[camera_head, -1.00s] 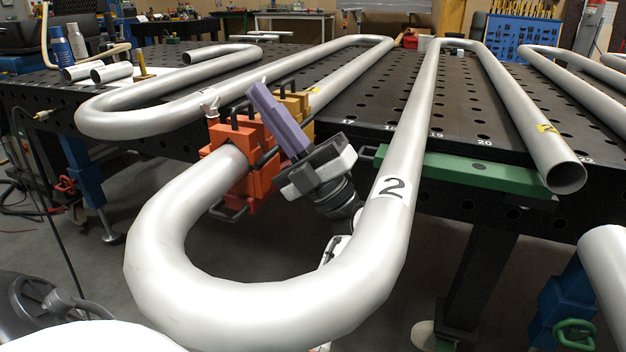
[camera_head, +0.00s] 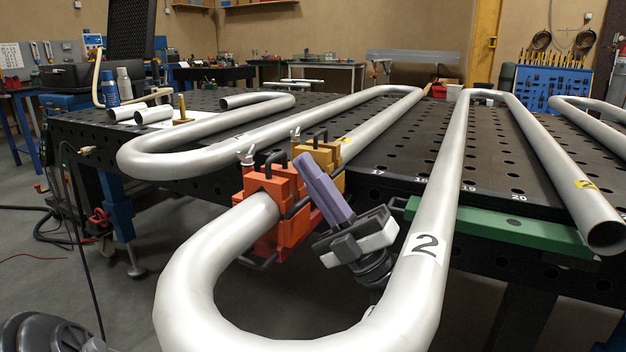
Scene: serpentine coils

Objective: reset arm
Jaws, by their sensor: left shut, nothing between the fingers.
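My left gripper (camera_head: 304,164) shows in the middle of the head view, with lilac fingers pointing up and to the left. It is shut and empty. Its grey and black body (camera_head: 357,238) sits inside the pipe's U-bend, left of the "2" label. The fingers overlap the orange clamp block (camera_head: 262,182) and yellow clamp block (camera_head: 333,157) in the picture; I cannot tell whether they touch. The orange block grips the grey serpentine pipe (camera_head: 215,250). My right gripper is not in view.
The black perforated table (camera_head: 400,146) carries more grey pipe runs, with open pipe ends at the right. A green bar (camera_head: 500,231) lies along its front edge. Open floor (camera_head: 45,250) lies at the left.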

